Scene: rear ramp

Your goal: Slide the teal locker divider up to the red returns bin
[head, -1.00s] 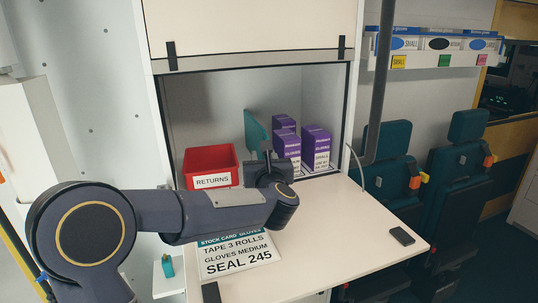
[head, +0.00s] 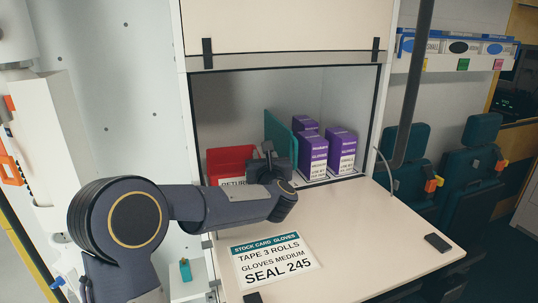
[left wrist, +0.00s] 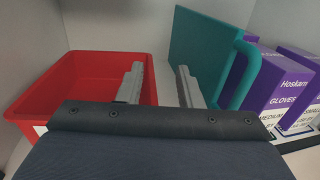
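The teal divider (head: 279,132) stands upright in the locker between the red returns bin (head: 228,158) and the purple glove boxes. In the left wrist view the divider (left wrist: 203,50) shows its flat side and a loop handle (left wrist: 246,72) on its right. The red bin (left wrist: 78,75) is at the left there, with a gap between it and the divider. My left gripper (head: 268,156) is at the locker opening, in front of the gap. Its fingers (left wrist: 159,85) are apart with nothing between them; the right finger overlaps the divider's lower left part in view. My right gripper is not in view.
Purple glove boxes (head: 313,155) stand close to the divider's right side. A stock card (head: 272,258) lies on the white worktop (head: 360,240), with a small dark object (head: 438,243) at its right edge. The locker's side walls and upper panel frame the opening.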

